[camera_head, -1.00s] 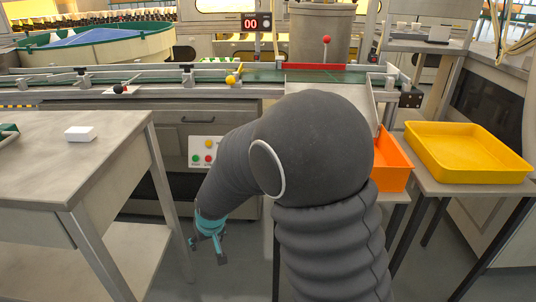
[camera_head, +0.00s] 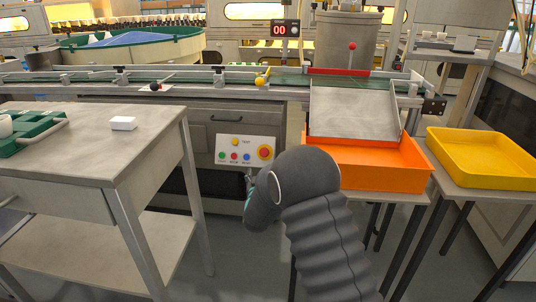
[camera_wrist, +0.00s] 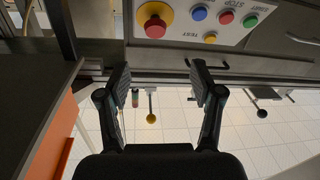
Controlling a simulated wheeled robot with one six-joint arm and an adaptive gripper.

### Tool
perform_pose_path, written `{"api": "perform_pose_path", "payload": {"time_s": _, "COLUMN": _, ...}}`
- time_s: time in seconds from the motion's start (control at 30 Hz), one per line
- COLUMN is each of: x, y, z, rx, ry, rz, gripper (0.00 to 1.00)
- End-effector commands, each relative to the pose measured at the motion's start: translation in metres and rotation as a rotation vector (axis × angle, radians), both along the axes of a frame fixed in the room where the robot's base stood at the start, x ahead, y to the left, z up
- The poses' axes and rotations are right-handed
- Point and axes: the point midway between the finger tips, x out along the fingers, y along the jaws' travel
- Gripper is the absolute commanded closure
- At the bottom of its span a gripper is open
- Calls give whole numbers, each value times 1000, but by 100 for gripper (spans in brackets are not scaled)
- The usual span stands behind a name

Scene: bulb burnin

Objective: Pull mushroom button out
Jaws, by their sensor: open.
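The mushroom button is a red knob on a yellow round base (camera_head: 265,152), at the right end of the white control panel (camera_head: 229,143) on the grey cabinet front. In the wrist view, which is upside down, the button (camera_wrist: 155,24) is at the top, left of the panel's small coloured buttons. My gripper (camera_wrist: 160,73) is open and empty. Its fingertips stand apart just below the button in that picture, and nothing is between them. In the head view my arm hides most of the gripper; only a teal bit (camera_head: 248,181) shows under the panel.
A grey table (camera_head: 90,150) with a white block (camera_head: 123,123) stands at left. An orange bin (camera_head: 375,177) under a metal chute (camera_head: 355,113) and a yellow tray (camera_head: 485,157) are at right. The conveyor (camera_head: 180,82) runs above the panel. Several small panel buttons sit beside the mushroom button.

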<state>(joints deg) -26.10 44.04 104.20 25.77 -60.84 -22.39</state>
Motion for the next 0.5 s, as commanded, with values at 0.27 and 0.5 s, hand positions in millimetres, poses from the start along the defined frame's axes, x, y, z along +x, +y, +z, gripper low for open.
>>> {"api": "perform_pose_path", "payload": {"time_s": 0.27, "x": 30, "y": -4, "z": 1, "rx": -10, "ry": -4, "rz": -8, "gripper": 34}}
{"api": "perform_pose_path", "payload": {"time_s": 0.5, "x": 70, "y": 2, "z": 0, "rx": -9, "ry": -3, "rz": -4, "gripper": 34}}
